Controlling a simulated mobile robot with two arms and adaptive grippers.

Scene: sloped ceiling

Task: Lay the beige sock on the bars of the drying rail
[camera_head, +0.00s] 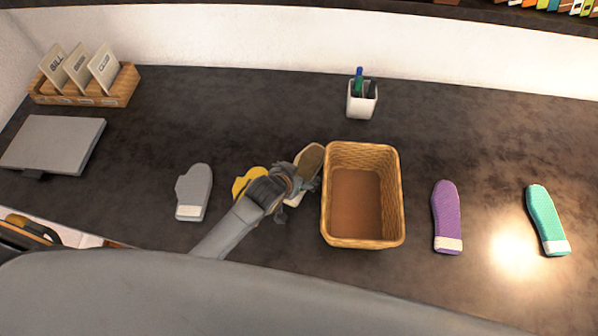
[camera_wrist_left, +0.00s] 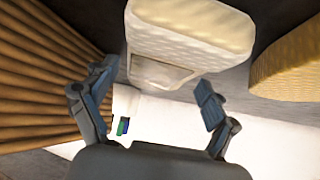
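The beige sock (camera_head: 312,160) lies on the dark counter just left of the wicker basket (camera_head: 392,236), partly hidden by my left gripper (camera_head: 297,187). In the left wrist view the beige sock (camera_wrist_left: 190,28) is close in front of the left gripper (camera_wrist_left: 155,85), with its pale cuff toward the fingers. The fingers are apart, one to each side of the cuff end; I see no firm grip on it. My right gripper is not in view. I see no drying rail in either view.
A yellow sock (camera_head: 243,183) lies under my left arm, and a grey one (camera_head: 194,190) further left. Purple (camera_head: 447,212) and teal (camera_head: 545,217) socks lie right of the basket. A pen cup (camera_head: 361,104), laptop (camera_head: 52,142) and card holder (camera_head: 88,98) stand further back.

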